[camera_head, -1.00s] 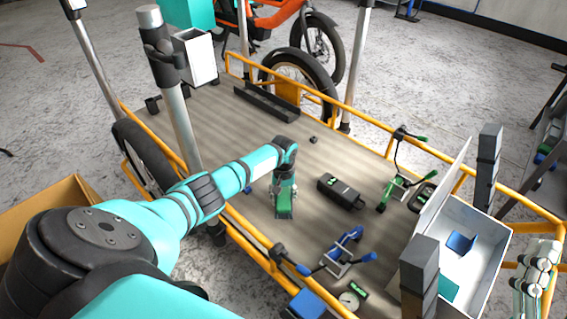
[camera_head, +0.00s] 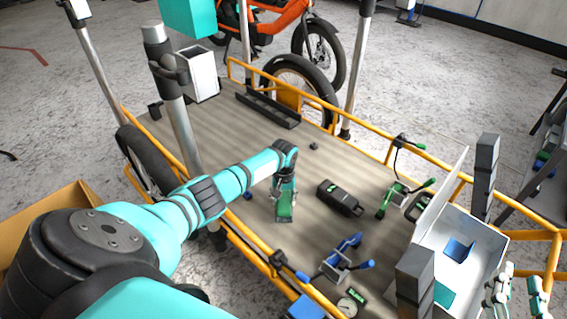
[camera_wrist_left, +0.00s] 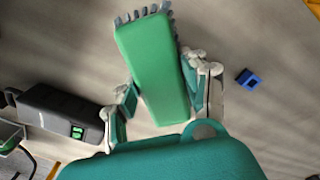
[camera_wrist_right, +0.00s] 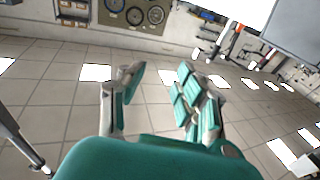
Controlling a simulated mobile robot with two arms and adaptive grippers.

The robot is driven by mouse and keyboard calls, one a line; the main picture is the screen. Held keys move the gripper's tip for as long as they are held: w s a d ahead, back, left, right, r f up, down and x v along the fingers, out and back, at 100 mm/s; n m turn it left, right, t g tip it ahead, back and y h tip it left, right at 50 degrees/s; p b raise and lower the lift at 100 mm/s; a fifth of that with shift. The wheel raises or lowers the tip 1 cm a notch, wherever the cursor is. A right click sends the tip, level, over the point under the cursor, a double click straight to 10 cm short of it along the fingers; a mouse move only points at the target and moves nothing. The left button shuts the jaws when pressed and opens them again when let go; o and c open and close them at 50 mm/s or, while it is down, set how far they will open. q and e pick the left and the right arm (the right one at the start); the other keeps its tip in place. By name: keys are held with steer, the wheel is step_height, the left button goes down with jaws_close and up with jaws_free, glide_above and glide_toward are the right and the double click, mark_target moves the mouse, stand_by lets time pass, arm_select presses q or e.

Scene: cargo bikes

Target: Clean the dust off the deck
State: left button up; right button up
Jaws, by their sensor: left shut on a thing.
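The deck (camera_head: 215,125) is a grey-brown flat bed with soft darker streaks, framed by orange rails. My left gripper (camera_head: 284,200) is over the middle of the deck, pointing down. It is shut on a green brush (camera_wrist_left: 155,70) with grey bristles showing at its far end in the left wrist view. The brush also shows in the head view (camera_head: 285,213), at or just above the deck; I cannot tell whether the bristles touch. My right gripper (camera_head: 518,285) is at the lower right, beside the white box. In the right wrist view (camera_wrist_right: 160,90) its fingers are apart and empty.
A black case (camera_head: 340,198), a green clamp (camera_head: 400,197) and a blue clamp (camera_head: 343,260) lie on the deck. A white open box (camera_head: 480,225) stands at the right end. A black channel (camera_head: 267,109) lies near the far end. The deck's far left part is mostly clear.

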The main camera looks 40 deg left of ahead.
arm_select(q)
steer(key=shift+r+p, duration=0.95)
steer(key=shift+p, duration=0.1)
steer(key=shift+r+p, duration=0.4)
steer(key=shift+p, duration=0.05)
steer(key=shift+r+p, duration=0.45)
steer(key=shift+p, duration=0.1)
arm_select(e)
steer(key=s+d+f+g+h, duration=0.1)
steer(key=s+d+f+g, duration=0.1)
steer(key=s+f+g, duration=0.2)
steer(key=s+d+f+g+h, duration=0.2)
steer(key=s+f+g, duration=0.3)
steer(key=f, duration=0.6)
steer(key=shift+d+f+m+g, duration=0.15)
steer(key=shift+d+m+g, duration=0.15)
steer(key=shift+d+g, duration=0.55)
steer(key=shift+a+g, duration=0.25)
